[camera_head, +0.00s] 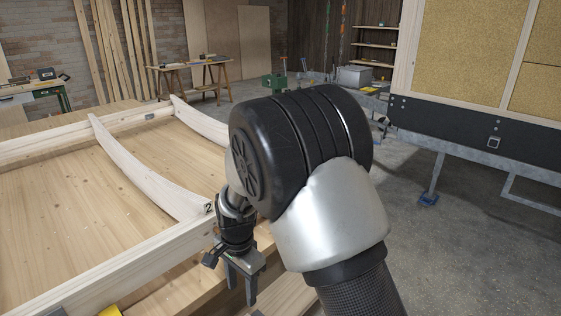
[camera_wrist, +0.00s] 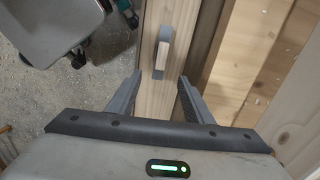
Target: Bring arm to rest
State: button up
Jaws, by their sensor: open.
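My gripper (camera_head: 243,284) hangs from the bent arm in the head view, fingers pointing down, by the near edge of a pale timber frame (camera_head: 120,262). In the wrist view my gripper (camera_wrist: 158,80) is open, its two grey fingers apart with nothing held between them. They stand over a light wooden beam (camera_wrist: 157,105). A small block with a grey side and a wooden face (camera_wrist: 162,53) sits on that beam just beyond the fingertips. The arm hides part of the frame and floor in the head view.
Curved pale beams (camera_head: 150,178) cross the frame at left. At right, a trailer chassis (camera_head: 470,160) carries a wall with tan panels (camera_head: 470,60). A sawhorse table (camera_head: 190,68) and a green-legged bench (camera_head: 30,88) stand behind. Grey floor (camera_head: 450,255) is open at lower right.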

jog(key=s+d+r+n+t+y, duration=0.1)
jog(key=s+d+r+n, duration=0.1)
jog(key=d+r, duration=0.65)
jog(key=s+d+r+n+t, duration=0.2)
jog(key=d+r, duration=0.4)
jog(key=r, duration=0.5)
jog(key=s+d+r+n+t+h, duration=0.1)
jog(key=s+d+r+n, duration=0.1)
jog(key=s+d+r, duration=0.35)
jog(key=s+d+r+n+t, duration=0.2)
jog(key=s+d, duration=0.4)
jog(key=s, duration=0.3)
notch_tip(320, 180, up, 22)
jog(key=p, duration=2.3)
jog(key=shift+w, duration=0.4)
jog(key=shift+f, duration=0.1)
jog(key=shift+c, duration=1.4)
jog(key=shift+a, duration=0.1)
jog(key=shift+c, duration=0.5)
